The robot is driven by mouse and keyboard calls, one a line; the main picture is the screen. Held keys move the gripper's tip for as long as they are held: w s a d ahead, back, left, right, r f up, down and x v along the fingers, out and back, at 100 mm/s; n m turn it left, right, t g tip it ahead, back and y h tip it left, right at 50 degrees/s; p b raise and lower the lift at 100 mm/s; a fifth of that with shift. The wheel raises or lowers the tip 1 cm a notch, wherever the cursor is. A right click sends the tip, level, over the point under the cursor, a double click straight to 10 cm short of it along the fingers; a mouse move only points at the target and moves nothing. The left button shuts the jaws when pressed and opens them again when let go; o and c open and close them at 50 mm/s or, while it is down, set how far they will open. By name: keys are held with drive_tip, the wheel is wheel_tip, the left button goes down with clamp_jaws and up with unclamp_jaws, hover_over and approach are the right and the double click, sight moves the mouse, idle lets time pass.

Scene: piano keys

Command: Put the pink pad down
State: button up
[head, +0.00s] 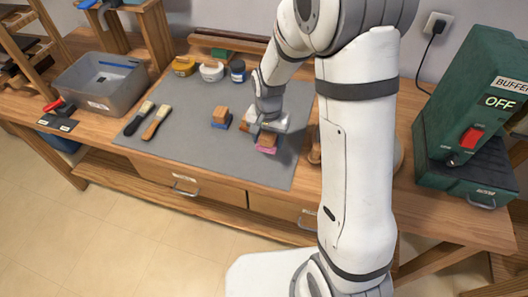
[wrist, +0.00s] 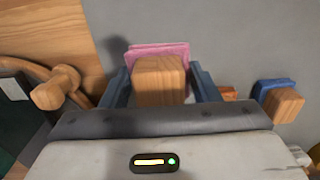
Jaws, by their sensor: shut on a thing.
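The pink pad (head: 264,150) is a flat pink piece under a wooden block handle (head: 268,139). In the wrist view the pink pad (wrist: 158,54) shows beyond its wooden block (wrist: 160,80), which sits between my two dark fingers. My gripper (head: 267,129) is shut on this block, over the right part of the grey mat (head: 195,150). In the wrist view the fingers of my gripper (wrist: 160,88) flank the block on both sides. I cannot tell whether the pad touches the mat.
A blue pad with a wooden block (head: 221,117) stands left of my gripper. Two brushes (head: 148,118) lie on the mat's left. A grey bin (head: 100,82) is at the left, a green buffer machine (head: 475,110) at the right. The mat's front middle is clear.

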sight(268, 156)
drive_tip(key=shift+f, duration=2.7)
drive_tip(key=shift+f, duration=0.25)
drive_tip(key=o, duration=1)
drive_tip(key=shift+r, duration=0.1)
